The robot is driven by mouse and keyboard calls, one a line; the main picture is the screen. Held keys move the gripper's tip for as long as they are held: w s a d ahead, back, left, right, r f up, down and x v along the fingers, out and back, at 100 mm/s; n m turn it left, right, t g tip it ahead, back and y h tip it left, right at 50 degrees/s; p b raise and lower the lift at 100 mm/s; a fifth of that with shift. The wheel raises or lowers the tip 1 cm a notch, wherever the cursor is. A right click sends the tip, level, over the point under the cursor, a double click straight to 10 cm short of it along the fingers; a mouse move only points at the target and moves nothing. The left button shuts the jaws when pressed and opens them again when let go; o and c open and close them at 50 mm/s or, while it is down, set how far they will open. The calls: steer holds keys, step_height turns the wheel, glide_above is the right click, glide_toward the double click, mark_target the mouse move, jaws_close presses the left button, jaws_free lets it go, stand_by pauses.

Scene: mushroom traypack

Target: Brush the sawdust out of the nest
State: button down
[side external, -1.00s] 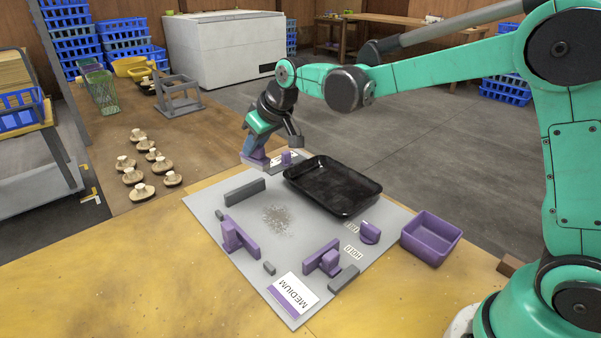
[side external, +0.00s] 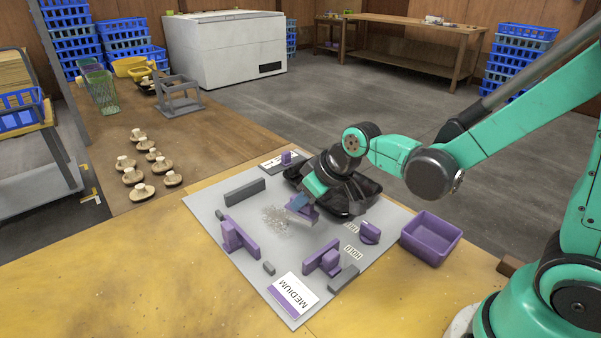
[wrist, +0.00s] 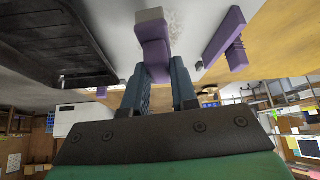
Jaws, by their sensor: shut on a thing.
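My gripper (side external: 298,202) is shut on a purple brush (side external: 305,213). In the wrist view the brush (wrist: 153,52) sticks out from between the blue fingers (wrist: 160,85) and ends in a pale grey head. The sawdust (side external: 276,218) is a loose pale patch on the grey board, in the nest area between grey bars and purple fences. It shows in the wrist view (wrist: 178,20) beside the brush head. The brush is just right of the patch; I cannot tell whether it touches the board.
A black tray (side external: 357,207) lies behind my gripper, partly hidden by it. Purple fences (side external: 240,238) and a grey bar (side external: 245,191) stand up from the board (side external: 210,213). A MEDIUM card (side external: 293,292) lies at the front. A purple bin (side external: 431,238) stands at the right.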

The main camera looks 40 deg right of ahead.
mark_target(304, 215)
steer(key=shift+f, duration=0.8)
steer(key=shift+x, duration=1.45)
steer(key=shift+w+d+f, duration=0.1)
steer(key=shift+w, duration=2.25)
steer(key=shift+w+d, duration=0.1)
steer(key=shift+w, duration=2.3)
steer(key=shift+w+a, duration=0.15)
steer(key=shift+w, duration=0.1)
steer(key=shift+a, duration=0.45)
steer(key=shift+s, duration=5.7)
steer(key=shift+a, duration=0.3)
steer(key=shift+w+a, duration=0.15)
steer(key=shift+a, duration=0.1)
steer(key=shift+w+d, duration=0.1)
steer(key=shift+w, duration=5.45)
step_height(304, 215, up, 8)
steer(key=shift+s, duration=0.1)
steer(key=shift+s, duration=0.1)
